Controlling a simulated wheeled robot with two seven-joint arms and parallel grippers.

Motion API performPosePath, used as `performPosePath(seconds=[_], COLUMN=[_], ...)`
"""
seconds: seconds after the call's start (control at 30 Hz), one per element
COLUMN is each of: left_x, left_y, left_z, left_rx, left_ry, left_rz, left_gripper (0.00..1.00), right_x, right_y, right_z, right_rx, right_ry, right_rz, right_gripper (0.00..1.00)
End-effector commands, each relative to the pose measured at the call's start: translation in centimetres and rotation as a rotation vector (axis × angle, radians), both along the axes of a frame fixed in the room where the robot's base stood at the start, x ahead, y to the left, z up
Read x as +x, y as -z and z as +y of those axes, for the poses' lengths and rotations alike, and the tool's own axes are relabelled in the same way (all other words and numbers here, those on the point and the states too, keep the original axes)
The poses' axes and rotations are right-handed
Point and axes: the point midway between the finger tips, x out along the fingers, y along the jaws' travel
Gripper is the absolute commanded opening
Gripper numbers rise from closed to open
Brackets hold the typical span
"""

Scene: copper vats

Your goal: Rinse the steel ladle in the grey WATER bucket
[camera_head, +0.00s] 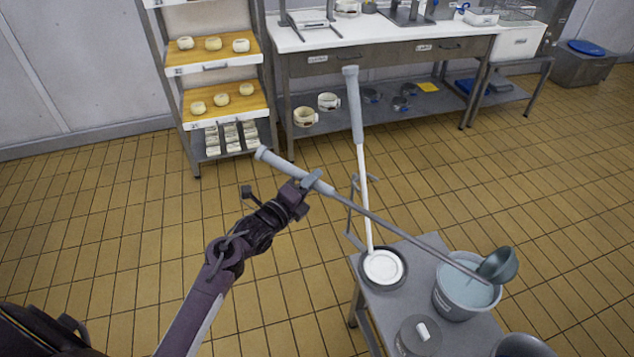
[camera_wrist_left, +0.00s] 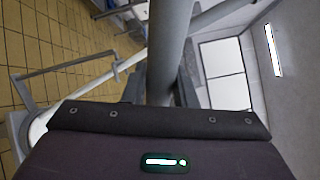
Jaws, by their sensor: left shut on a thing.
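My left gripper (camera_head: 306,190) is shut on the grey handle of the steel ladle (camera_head: 395,232). The ladle slants down to the right, and its bowl (camera_head: 500,264) is at the right rim of the grey bucket (camera_head: 451,303). I cannot tell whether the bowl touches the rim or hangs over it. The bucket holds pale blue water (camera_head: 466,289) and stands on a grey metal stand. In the left wrist view the ladle's handle (camera_wrist_left: 168,45) passes up between the jaws. My right gripper is not in view.
A long white-shafted tool with a grey grip (camera_head: 354,105) stands upright in a round dish (camera_head: 383,268) on the stand (camera_head: 421,251), left of the bucket. A grey lidded pot (camera_head: 419,338) is in front. Shelves with buns (camera_head: 213,44) and a white-topped workbench (camera_head: 385,32) stand behind. The tiled floor between is clear.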

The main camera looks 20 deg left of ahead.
Motion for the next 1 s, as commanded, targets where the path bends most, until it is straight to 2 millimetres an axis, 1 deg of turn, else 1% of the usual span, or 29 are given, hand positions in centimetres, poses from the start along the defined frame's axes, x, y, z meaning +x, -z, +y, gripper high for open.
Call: performPosePath(seconds=[0.03, 0.47, 1.0], left_x=[0.1, 1.0, 1.2], left_y=[1.2, 6.8, 14.6], left_z=[0.4, 3.0, 3.6], left_rx=[-0.014, -0.151, -0.325], left_ry=[0.000, 0.000, 0.000], left_rz=[0.002, 0.044, 0.098], left_gripper=[0.00, 0.00, 0.00], right_x=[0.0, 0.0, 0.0], right_y=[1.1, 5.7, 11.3], right_z=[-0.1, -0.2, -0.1], right_rx=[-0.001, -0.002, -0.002], right_ry=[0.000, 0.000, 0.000], right_rz=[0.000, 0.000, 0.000], right_gripper=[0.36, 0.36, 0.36])
